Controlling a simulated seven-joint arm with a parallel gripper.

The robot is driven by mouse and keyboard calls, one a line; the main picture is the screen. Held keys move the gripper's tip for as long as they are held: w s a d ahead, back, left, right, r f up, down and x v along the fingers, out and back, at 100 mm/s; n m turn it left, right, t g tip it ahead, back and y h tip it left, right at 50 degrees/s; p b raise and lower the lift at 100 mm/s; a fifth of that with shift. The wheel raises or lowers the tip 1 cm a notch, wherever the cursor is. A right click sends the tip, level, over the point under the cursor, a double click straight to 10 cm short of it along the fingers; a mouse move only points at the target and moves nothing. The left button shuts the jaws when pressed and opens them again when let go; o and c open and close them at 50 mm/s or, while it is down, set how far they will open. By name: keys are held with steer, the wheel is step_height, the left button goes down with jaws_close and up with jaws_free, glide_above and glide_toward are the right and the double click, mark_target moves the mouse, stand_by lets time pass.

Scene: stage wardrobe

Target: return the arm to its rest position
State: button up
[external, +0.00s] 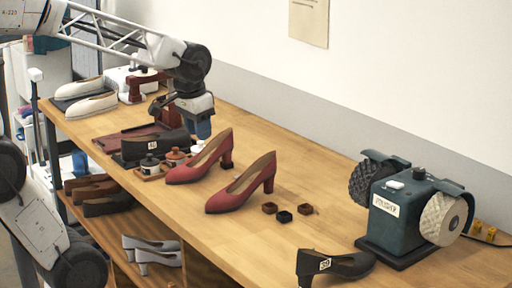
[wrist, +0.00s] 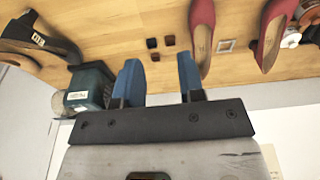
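My gripper (wrist: 159,76) shows two blue fingers spread apart with nothing between them in the wrist view. In the external view my gripper (external: 201,128) hangs from my arm over the back part of the wooden bench (external: 330,170), behind the red heels. One blue fingertip shows there below the dark gripper body; the other cannot be made out.
Two red heels (external: 243,187) stand mid-bench, with small dark blocks (external: 284,216) beside them. A green polishing machine (external: 400,205) and a black heel (external: 335,265) are at the right. White shoes (external: 85,97) and a dark shoe (external: 155,145) are at the left.

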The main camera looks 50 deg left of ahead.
steer(key=s+d+f, duration=0.2)
steer(key=s+d, duration=0.2)
steer(key=s, duration=0.6)
steer(key=shift+s+d+m+t, duration=0.3)
steer(key=shift+s+d, duration=0.05)
steer(key=shift+s, duration=0.05)
